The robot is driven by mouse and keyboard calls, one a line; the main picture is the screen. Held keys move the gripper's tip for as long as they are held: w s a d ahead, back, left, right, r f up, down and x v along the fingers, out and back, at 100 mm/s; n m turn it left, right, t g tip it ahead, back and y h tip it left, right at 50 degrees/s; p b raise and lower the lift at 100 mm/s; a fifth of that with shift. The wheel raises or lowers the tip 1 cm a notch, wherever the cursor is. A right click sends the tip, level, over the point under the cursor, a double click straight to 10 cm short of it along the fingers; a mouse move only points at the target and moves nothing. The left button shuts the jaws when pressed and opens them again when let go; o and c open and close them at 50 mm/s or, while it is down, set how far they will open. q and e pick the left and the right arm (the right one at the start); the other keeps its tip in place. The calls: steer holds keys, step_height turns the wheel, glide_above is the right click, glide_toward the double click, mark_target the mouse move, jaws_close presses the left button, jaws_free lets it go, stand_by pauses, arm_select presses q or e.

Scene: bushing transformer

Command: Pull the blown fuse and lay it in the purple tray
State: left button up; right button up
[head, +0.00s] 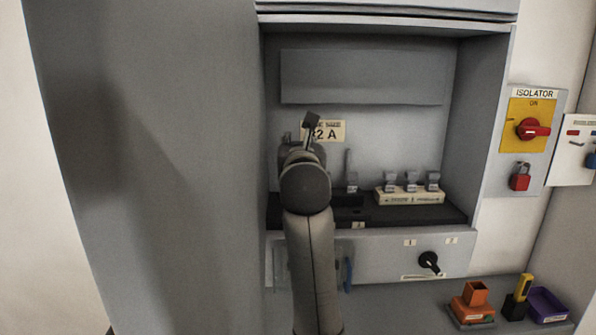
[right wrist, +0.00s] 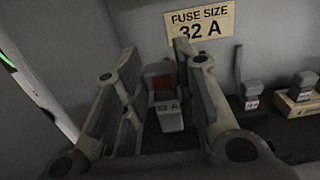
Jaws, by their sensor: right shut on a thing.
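The blown fuse (right wrist: 165,105) is a grey block with a red window and a "32 A" mark, between the fingers of my right gripper (right wrist: 160,75) in the right wrist view. My right gripper is shut on it. In the head view my right gripper (head: 308,132) reaches into the cabinet recess, and my arm hides the fuse. I cannot tell whether the fuse is still seated in its base. The purple tray (head: 563,319) is on the ledge at the lower right, far from the gripper. My left gripper is not in view.
Another fuse (head: 351,184) stands just right of my arm. A cream rack (head: 408,198) holds three more fuses. The isolator (head: 532,130), a red padlock (head: 520,178), an orange holder (head: 474,305) and a yellow tool (head: 523,287) are to the right.

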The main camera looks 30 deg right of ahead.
steer(key=s+a+r+p, duration=0.2)
steer(key=s+a+r, duration=0.1)
steer(key=s+r, duration=0.2)
step_height(320, 180, up, 2)
steer(key=shift+r, duration=0.1)
stand_by(0.4)
steer(key=shift+a, duration=0.1)
